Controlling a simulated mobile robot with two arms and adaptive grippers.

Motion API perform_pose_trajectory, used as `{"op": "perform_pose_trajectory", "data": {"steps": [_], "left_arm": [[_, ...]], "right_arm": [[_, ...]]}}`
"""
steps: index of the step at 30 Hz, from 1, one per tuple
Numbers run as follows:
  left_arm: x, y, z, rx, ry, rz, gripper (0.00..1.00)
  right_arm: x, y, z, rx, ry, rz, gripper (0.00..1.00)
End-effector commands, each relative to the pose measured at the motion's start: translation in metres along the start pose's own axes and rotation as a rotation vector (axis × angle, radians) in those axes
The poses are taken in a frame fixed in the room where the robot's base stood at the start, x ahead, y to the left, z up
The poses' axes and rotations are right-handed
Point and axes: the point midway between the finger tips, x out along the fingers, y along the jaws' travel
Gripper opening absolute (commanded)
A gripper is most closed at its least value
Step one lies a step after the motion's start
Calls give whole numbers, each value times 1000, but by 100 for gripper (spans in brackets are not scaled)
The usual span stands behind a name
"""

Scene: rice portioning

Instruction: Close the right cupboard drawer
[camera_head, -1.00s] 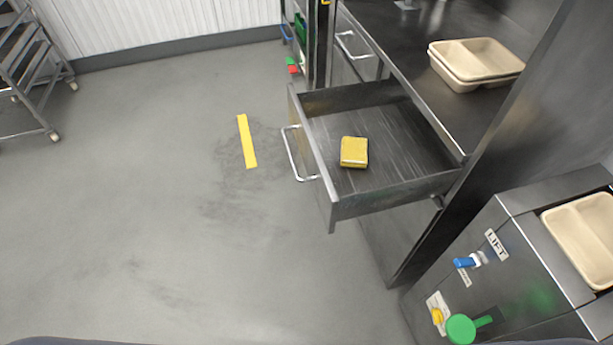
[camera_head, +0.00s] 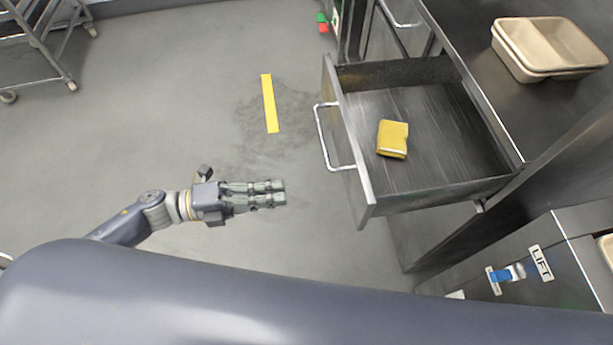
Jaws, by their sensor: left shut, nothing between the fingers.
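The right cupboard drawer (camera_head: 366,204) is pulled out from the dark metal cupboard, its inside showing. A bar handle (camera_head: 325,140) is on its front, which faces left. A yellow sponge-like block (camera_head: 392,139) lies on the drawer floor. My left gripper (camera_head: 284,193) is shut and empty, its fingers pointing right toward the drawer front. In the picture it is left of and below the handle, apart from it. My right gripper is not in view.
Stacked beige trays (camera_head: 550,48) sit on the worktop (camera_head: 470,45). A machine with a LIFT label (camera_head: 541,263) stands at the lower right. A wheeled rack (camera_head: 50,60) is at upper left. The floor left of the drawer is clear, with a yellow strip (camera_head: 269,103).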

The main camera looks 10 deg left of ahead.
Motion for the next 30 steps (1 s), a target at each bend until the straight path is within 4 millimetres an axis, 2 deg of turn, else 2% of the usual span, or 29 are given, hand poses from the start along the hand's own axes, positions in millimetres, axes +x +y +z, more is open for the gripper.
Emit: {"op": "perform_pose_trajectory", "data": {"steps": [6,12,18,24,30], "left_arm": [[40,-4,2,0,-3,-7,0],[84,-4,2,-2,-4,-5,0],[117,-3,2,-3,-4,-4,0],[131,-1,2,-5,-6,-1,0],[133,0,2,-4,-6,0,0]], "right_arm": [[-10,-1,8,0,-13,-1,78],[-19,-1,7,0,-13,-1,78],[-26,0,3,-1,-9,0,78],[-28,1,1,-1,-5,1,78],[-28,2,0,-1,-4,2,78]]}}
